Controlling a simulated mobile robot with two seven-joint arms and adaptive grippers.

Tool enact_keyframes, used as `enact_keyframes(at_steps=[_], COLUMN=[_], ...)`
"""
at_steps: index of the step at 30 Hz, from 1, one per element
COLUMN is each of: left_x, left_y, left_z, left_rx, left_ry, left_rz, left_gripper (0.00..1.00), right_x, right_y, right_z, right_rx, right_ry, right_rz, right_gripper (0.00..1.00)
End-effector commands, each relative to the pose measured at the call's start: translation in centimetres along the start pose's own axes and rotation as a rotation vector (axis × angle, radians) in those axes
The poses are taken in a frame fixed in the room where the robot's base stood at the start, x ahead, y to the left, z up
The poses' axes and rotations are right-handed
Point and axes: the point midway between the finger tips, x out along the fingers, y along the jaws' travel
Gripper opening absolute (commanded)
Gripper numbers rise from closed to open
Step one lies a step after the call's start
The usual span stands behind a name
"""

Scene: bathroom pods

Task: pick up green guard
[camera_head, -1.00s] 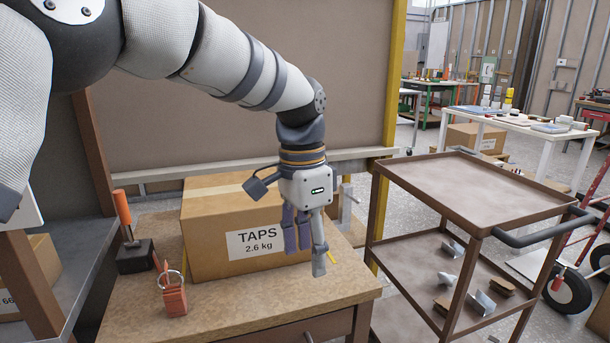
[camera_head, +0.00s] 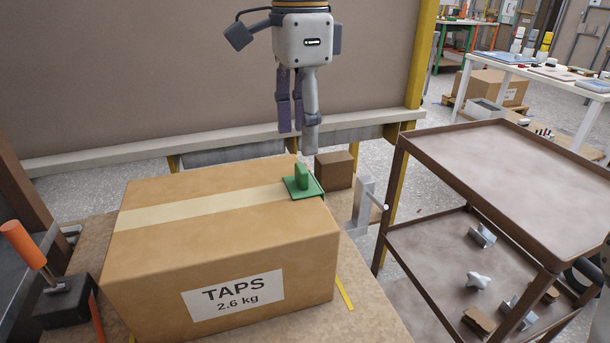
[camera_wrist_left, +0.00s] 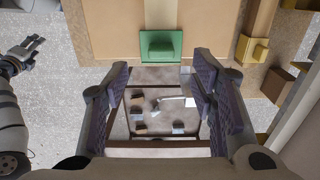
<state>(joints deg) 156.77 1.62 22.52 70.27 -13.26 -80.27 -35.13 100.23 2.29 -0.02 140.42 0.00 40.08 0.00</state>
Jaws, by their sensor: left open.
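The green guard (camera_head: 302,184) is a small plate with an upright tab. It sits over the right edge of the cardboard TAPS box (camera_head: 215,245), at the end of its tape strip. In the left wrist view the green guard (camera_wrist_left: 161,46) lies beyond the fingertips, near the top centre. My left gripper (camera_head: 298,138) points down, above and apart from the guard, its fingers empty. In the left wrist view, my left gripper (camera_wrist_left: 163,72) has its fingers spread wide. A dark gripper, apparently my right one (camera_wrist_left: 22,52), shows at the left edge; its jaw state is unclear.
A grey metal bracket (camera_head: 364,206) stands right of the box, and a brown block (camera_head: 335,168) sits behind it. A yellow guard-like piece (camera_wrist_left: 255,51) is nearby in the left wrist view. A brown cart (camera_head: 490,185) stands to the right. An orange-handled tool (camera_head: 22,243) stands left.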

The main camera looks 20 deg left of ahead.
Motion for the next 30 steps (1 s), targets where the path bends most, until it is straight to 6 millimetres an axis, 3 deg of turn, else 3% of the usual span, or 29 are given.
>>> enact_keyframes(at_steps=[12,20,26,30], left_x=[6.5,7.1,7.0,7.0], left_y=[0.2,0.1,0.1,0.1], left_z=[-0.3,-0.4,-0.4,-0.4], left_rx=[0.0,0.0,0.0,0.0], left_ry=[0.001,0.001,0.001,0.001], left_rz=[-0.001,-0.001,-0.001,-0.001], left_gripper=[0.52,0.52,0.06,0.04], right_x=[-1.0,-0.9,-0.9,-0.9], right_y=[-0.1,-0.1,-0.1,-0.1], right_z=[-0.8,-0.8,-0.8,-0.8], right_rx=[0.0,0.0,0.0,0.0], right_ry=[0.037,0.036,0.035,0.035], right_rz=[-0.002,-0.002,-0.002,-0.002], right_gripper=[0.51,0.51,0.51,0.51])
